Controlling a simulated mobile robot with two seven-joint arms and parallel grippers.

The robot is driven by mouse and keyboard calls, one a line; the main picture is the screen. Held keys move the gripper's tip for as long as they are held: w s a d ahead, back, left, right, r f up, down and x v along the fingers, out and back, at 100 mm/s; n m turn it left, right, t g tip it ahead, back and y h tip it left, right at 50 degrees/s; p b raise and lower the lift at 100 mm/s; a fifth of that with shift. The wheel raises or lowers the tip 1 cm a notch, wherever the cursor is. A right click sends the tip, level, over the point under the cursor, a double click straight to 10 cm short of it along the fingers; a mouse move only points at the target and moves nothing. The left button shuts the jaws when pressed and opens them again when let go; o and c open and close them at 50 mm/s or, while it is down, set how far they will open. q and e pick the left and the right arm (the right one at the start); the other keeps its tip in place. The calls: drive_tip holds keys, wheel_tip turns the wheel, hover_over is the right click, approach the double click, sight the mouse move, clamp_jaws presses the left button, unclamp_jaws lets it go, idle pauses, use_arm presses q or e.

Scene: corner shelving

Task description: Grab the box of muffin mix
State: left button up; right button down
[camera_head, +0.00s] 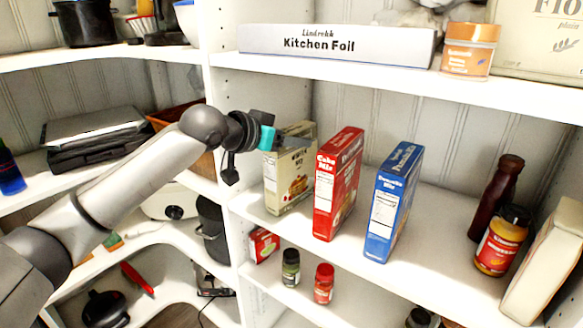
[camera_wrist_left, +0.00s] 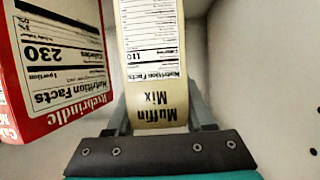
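The box of muffin mix (camera_head: 289,180) is cream coloured and stands on the middle shelf, leftmost of three boxes. In the left wrist view, its narrow side (camera_wrist_left: 152,60) reads "Muffin Mix" and lies between my two fingers. My left gripper (camera_head: 291,143) reaches the upper part of this box from the left. Its fingers (camera_wrist_left: 160,108) straddle the box's narrow side, close to both faces. I cannot tell whether they press on it. My right gripper is in neither view.
A red cake mix box (camera_head: 338,185) stands close to the right of the muffin mix, then a blue pancake mix box (camera_head: 392,203). The upper shelf (camera_head: 400,82) with a kitchen foil box (camera_head: 335,45) is above. Clear shelf lies right of the blue box.

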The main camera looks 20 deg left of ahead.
use_arm(q)
clamp_jaws()
idle(0.4)
drive_tip(key=shift+r, duration=0.15)
